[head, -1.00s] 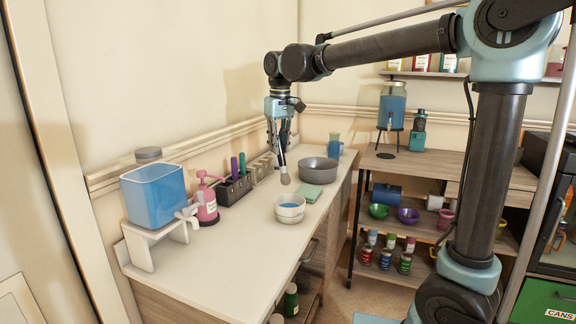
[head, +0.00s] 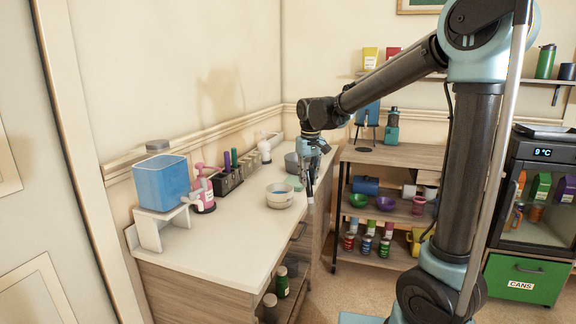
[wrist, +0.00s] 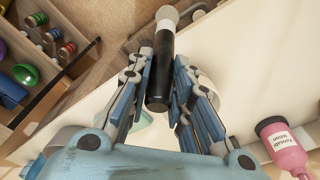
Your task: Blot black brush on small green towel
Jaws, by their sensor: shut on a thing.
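My gripper (head: 310,178) is shut on the black brush (wrist: 160,85). The brush has a black handle and a pale grey head, which in the head view points down near the counter's right edge, to the right of the bowl. The small green towel (head: 295,183) lies flat on the counter, mostly hidden behind the bowl and beside my gripper. In the wrist view a bit of the towel (wrist: 137,122) shows behind the fingers. The brush appears apart from the towel.
A white bowl (head: 279,197) stands left of my gripper, with a grey pan (head: 291,162) behind. A blue tank (head: 161,183) on a white stand, a pink bottle (head: 206,196) and a dark holder (head: 229,182) line the wall. The front of the counter (head: 220,240) is clear.

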